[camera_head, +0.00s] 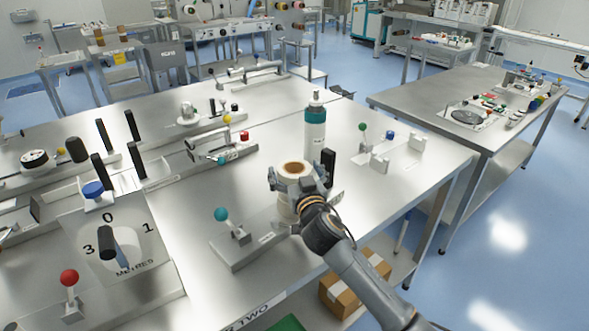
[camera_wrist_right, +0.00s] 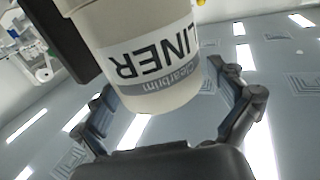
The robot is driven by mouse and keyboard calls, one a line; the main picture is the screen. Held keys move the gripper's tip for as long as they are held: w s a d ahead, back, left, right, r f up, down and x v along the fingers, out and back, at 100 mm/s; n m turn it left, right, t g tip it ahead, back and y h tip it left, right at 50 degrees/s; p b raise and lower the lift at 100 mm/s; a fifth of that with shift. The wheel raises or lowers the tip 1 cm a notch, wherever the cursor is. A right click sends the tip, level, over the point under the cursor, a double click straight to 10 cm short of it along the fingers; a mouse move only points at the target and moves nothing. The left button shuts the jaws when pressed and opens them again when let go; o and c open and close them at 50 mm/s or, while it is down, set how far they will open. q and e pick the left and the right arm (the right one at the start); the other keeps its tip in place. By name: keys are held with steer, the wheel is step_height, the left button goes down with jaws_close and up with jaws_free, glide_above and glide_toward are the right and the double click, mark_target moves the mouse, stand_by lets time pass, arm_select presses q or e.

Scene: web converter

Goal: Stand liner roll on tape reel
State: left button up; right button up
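The liner roll (camera_head: 293,168) is a white cylinder with a brown core, upright at the front right of the near steel table. A white round piece (camera_head: 287,208) shows below the roll, partly behind my gripper. I cannot tell if it is the tape reel or whether the roll touches it. My left gripper is not in view.
A white and teal bottle (camera_head: 315,130) stands just behind the roll. A black upright block (camera_head: 328,168) is close at its right. A plate with a teal-knobbed lever (camera_head: 223,214) lies at front left.

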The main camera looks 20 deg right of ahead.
steer(key=shift+r, duration=0.2)
steer(key=shift+s+f, duration=0.15)
steer(key=shift+s, duration=0.1)
steer(key=s+b, duration=0.1)
steer(key=s, duration=1)
steer(key=shift+s+a+b, duration=0.25)
steer(key=shift+b, duration=0.15)
